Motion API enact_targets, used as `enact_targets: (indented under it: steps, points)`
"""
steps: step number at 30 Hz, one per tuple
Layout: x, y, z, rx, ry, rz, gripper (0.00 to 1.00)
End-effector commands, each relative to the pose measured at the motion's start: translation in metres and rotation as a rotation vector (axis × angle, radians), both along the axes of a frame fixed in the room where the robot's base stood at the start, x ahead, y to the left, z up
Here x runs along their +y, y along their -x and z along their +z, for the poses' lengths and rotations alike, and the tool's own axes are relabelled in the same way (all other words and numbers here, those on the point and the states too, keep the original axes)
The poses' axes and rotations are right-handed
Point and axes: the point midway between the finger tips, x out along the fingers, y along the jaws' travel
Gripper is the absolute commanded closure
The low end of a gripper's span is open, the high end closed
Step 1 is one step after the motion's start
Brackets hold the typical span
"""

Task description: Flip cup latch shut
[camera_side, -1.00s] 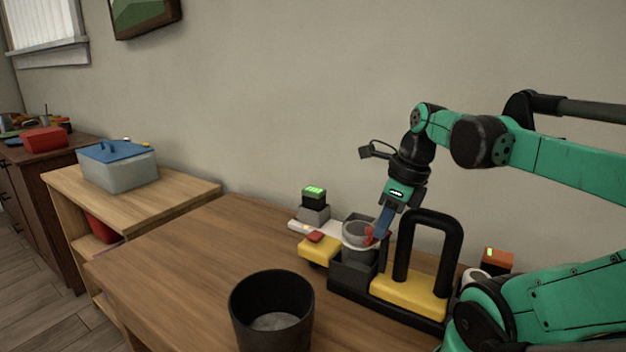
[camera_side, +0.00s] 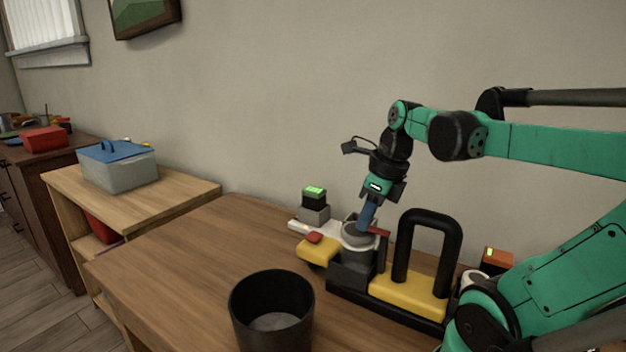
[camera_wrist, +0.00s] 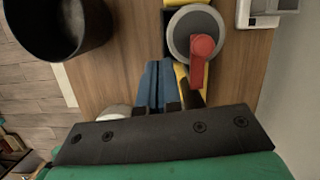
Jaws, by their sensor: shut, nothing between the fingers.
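A round grey cup (camera_side: 354,238) sits in the black and yellow fixture on the table; it also shows in the wrist view (camera_wrist: 177,38). A red latch (camera_side: 379,231) lies at the cup's right side in the side view. In the wrist view the red latch (camera_wrist: 200,60) has its round end over the cup and its arm pointing toward my wrist. My gripper (camera_side: 365,222) has blue fingers, pressed together and empty. In the side view they point down at the cup. In the wrist view my gripper (camera_wrist: 156,66) is left of the latch arm, apart from it. Contact with the cup is unclear.
A tall black handle (camera_side: 430,225) rises from a yellow base (camera_side: 405,290) right of the cup. A black bin (camera_side: 271,305) stands at the table's front. A small red piece (camera_side: 314,237) and a green-topped block (camera_side: 314,197) are behind-left. The table's left part is clear.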

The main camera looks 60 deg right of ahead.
Motion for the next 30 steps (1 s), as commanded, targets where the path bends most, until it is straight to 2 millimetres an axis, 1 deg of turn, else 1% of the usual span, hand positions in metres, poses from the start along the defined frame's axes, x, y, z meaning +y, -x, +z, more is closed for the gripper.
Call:
enact_targets:
  steps: [12, 22, 26, 30]
  points:
    - [-0.010, 0.012, 0.000, 0.001, 0.001, -0.002, 1.00]
    - [-0.010, 0.012, 0.001, 0.000, 0.000, -0.001, 1.00]
    - [-0.008, 0.012, 0.009, 0.000, 0.000, 0.001, 1.00]
    - [-0.002, 0.013, 0.027, 0.000, 0.000, 0.001, 1.00]
